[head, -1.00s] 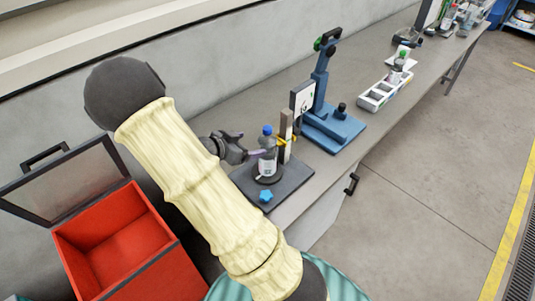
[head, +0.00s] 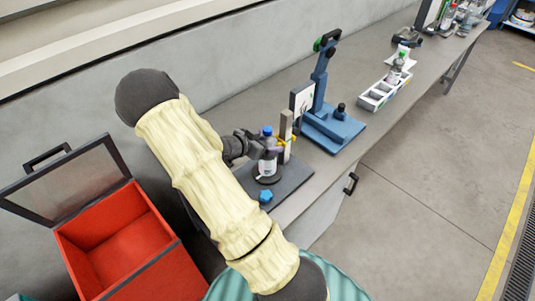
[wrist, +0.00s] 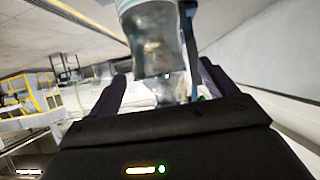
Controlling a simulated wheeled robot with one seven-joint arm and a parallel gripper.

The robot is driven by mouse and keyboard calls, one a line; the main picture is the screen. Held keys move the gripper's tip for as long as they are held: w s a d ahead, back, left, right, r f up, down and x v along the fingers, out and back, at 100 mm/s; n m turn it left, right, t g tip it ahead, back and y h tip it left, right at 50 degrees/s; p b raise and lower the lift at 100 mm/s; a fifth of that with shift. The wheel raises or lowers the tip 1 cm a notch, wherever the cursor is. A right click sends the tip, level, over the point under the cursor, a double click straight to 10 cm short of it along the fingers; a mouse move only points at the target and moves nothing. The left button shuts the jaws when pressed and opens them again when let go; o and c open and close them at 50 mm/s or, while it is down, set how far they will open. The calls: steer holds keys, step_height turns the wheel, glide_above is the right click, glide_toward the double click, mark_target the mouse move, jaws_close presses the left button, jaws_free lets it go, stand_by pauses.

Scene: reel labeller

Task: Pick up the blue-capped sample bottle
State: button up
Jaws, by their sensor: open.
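The blue-capped sample bottle (head: 267,161) stands upright on the round holder of a dark base plate (head: 290,184) on the bench. Its blue cap shows at the top in the head view. My gripper (head: 268,152) is at the bottle, with its fingers beside the upper body. In the wrist view the clear bottle (wrist: 158,45) lies ahead, between the two open fingers of my gripper (wrist: 160,88). The fingers look apart from the bottle; whether either touches it cannot be told. Part of the bottle is hidden by the fingers in the head view.
A blue knob (head: 265,196) is on the plate's front. A blue press (head: 325,115) and a white rack (head: 378,97) are farther along the bench. An open red box (head: 118,240) is at left.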

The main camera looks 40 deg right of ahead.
steer(key=x, duration=0.3)
steer(key=shift+w+d+f, duration=0.1)
steer(key=shift+w+d, duration=0.05)
steer(key=shift+w, duration=0.05)
steer(key=shift+s, duration=0.25)
steer(key=shift+w, duration=0.15)
jaws_close()
steer(key=shift+w, duration=0.1)
